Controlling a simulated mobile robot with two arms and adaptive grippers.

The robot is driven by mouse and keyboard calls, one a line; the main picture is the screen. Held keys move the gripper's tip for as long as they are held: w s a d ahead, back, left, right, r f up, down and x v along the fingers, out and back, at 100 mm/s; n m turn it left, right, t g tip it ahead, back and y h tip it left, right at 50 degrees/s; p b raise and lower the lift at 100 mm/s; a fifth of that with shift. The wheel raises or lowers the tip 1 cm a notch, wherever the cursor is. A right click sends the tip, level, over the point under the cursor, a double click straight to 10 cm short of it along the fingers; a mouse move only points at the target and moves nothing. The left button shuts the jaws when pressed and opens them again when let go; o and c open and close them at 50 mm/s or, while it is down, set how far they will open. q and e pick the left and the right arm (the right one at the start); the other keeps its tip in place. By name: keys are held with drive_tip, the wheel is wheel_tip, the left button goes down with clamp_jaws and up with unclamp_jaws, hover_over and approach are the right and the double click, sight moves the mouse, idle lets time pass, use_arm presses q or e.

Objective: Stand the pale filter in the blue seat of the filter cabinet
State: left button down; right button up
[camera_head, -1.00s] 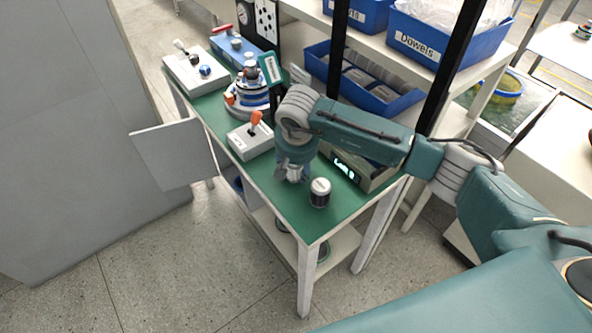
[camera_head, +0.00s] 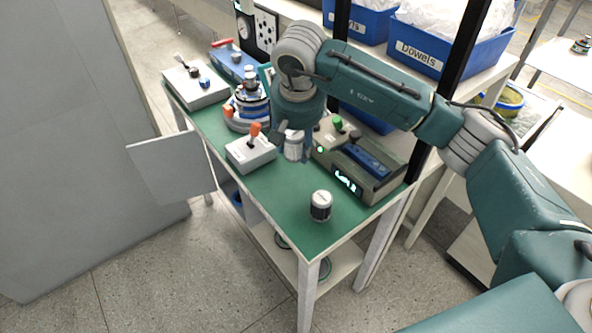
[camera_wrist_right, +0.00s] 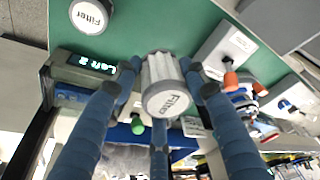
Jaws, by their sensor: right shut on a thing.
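My right gripper (camera_head: 291,136) is shut on the pale filter (camera_head: 295,148) and holds it above the green bench top. In the right wrist view, my right fingers (camera_wrist_right: 160,72) close around the filter's (camera_wrist_right: 162,76) white pleated side, and its round end is lettered "Filter". A dark filter with a white cap (camera_head: 320,207) stands upright on the bench, and it also shows in the wrist view (camera_wrist_right: 90,15). A grey-green unit (camera_head: 375,187) with a lit display and a blue part on top is to the right. I cannot make out the blue seat for certain. My left gripper is not in view.
A white box with an orange-topped lever (camera_head: 250,153) sits just left of the held filter. A round blue-and-white device (camera_head: 246,106) stands behind it. Blue bins (camera_head: 420,45) are on the back shelf. A grey panel (camera_head: 172,160) juts out at left.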

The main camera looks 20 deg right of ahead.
sight(296, 134)
wheel_tip(296, 134, up, 7)
drive_tip(key=shift+r+b, duration=0.15)
drive_tip(key=shift+b, duration=0.4)
drive_tip(key=s+f+n, duration=0.1)
drive_tip(key=s+f, duration=0.1)
drive_tip(key=s, duration=0.2)
drive_tip(key=s+d+f+n, duration=0.1)
drive_tip(key=s+f, duration=0.1)
drive_tip(key=s, duration=0.3)
drive_tip(key=s+f, duration=0.2)
drive_tip(key=s, duration=0.2)
drive_tip(key=shift+s+d+f+n+y, duration=0.25)
drive_tip(key=shift+s+d+n+y, duration=0.1)
drive_tip(key=shift+d+n+y, duration=0.05)
